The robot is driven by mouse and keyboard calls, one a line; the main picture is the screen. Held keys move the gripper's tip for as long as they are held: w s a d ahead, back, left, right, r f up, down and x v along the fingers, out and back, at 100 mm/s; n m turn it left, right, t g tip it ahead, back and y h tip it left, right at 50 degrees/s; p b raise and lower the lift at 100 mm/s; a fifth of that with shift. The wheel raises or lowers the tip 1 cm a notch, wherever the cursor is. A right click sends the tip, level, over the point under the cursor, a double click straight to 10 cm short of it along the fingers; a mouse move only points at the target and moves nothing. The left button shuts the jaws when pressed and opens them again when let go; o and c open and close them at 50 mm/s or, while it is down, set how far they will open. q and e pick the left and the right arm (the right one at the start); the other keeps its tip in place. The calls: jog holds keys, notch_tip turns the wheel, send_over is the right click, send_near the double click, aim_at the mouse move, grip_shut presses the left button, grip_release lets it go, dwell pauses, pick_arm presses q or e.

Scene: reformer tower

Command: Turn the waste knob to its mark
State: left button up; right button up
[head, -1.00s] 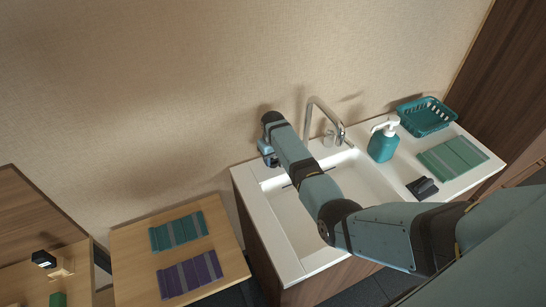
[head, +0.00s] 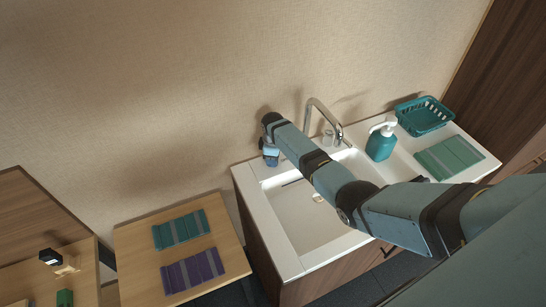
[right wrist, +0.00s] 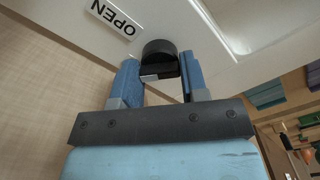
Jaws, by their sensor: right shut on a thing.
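The waste knob (right wrist: 160,52) is a short black cylinder with a flat tab, on the white sink counter (right wrist: 230,30) in the right wrist view. My right gripper (right wrist: 160,76) has one blue finger on each side of the knob and is shut on it. A white label reading OPEN (right wrist: 114,16) is beside it, upside down in this view. In the head view my right gripper (head: 270,154) is at the back left corner of the sink, and the knob is hidden there. I cannot make out the mark. My left gripper is not in view.
A tap (head: 326,116) and a teal soap bottle (head: 380,142) stand right of my right arm. A teal basket (head: 424,115) and a green cloth (head: 450,158) lie further right. The basin (head: 310,215) is empty. A wooden table (head: 140,282) with two striped cloths stands left.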

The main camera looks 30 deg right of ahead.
jog(key=n, duration=0.3)
jog(key=shift+n, duration=2)
jog(key=o, duration=0.9)
jog(key=shift+r, duration=0.1)
notch_tip(320, 180, up, 14)
jog(key=shift+f+b, duration=0.15)
jog(key=shift+b, duration=0.6)
